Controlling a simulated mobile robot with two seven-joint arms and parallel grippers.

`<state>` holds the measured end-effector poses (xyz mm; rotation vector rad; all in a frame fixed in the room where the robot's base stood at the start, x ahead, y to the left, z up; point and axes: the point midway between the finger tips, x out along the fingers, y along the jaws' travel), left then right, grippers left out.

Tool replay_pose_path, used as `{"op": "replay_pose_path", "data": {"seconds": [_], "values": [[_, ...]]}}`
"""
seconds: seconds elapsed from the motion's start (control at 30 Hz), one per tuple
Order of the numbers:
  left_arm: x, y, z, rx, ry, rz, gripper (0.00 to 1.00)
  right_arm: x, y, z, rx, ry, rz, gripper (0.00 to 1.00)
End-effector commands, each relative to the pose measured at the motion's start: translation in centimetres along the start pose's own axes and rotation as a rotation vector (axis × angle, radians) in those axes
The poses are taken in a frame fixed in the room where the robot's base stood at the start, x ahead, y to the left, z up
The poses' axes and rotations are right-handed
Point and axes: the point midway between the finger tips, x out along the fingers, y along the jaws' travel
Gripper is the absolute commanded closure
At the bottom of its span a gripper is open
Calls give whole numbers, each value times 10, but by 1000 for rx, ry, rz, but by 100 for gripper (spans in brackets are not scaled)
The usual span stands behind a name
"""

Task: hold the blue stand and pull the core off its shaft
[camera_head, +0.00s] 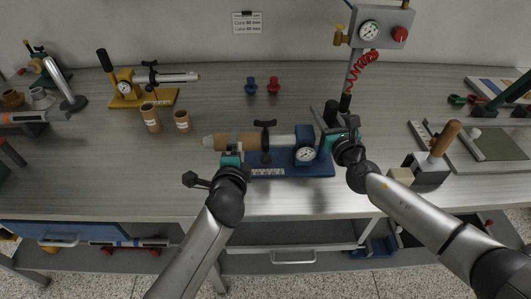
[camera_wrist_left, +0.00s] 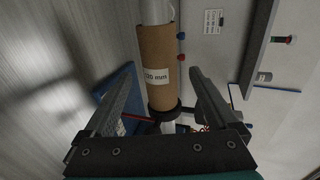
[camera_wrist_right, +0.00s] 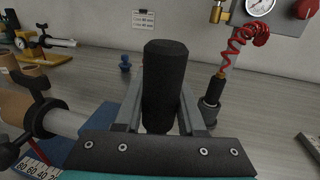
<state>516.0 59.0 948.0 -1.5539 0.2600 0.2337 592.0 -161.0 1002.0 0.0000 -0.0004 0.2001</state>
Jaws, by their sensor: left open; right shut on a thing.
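The blue stand (camera_head: 285,171) is on the bench, with a round gauge and a horizontal silver shaft (camera_head: 283,141). A brown cardboard core (camera_head: 235,140) is around the left part of the shaft. My left gripper (camera_head: 232,158) is at the core's near side. In the left wrist view the core (camera_wrist_left: 160,55), with a white label, lies between its open fingers (camera_wrist_left: 162,75). A black collar (camera_wrist_left: 166,113) sits at the core's end. My right gripper (camera_head: 335,138) is shut on the stand's black upright handle (camera_wrist_right: 165,80), at the right end of the stand.
A yellow stand (camera_head: 150,97) and two small cores (camera_head: 182,121) are at left. Blue and red knobs (camera_head: 273,85) stand at the back. A grey pressure box (camera_head: 381,25) on a post, with a red coil, is behind my right gripper. A wooden-handled block (camera_head: 432,170) is at right.

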Motion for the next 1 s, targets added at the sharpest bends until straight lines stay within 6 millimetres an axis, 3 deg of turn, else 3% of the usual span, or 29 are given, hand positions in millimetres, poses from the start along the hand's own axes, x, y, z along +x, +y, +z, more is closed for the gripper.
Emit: {"op": "replay_pose_path", "data": {"seconds": [0.3,0.77,1.0], "values": [[35,0,0,0,-1,0,7,0,0,-1,0,1,-1,100],[42,0,0,0,0,0,7,0,0,-1,-1,1,-1,100],[42,0,0,0,0,0,32,0,0,0,-1,1,-1,100]]}}
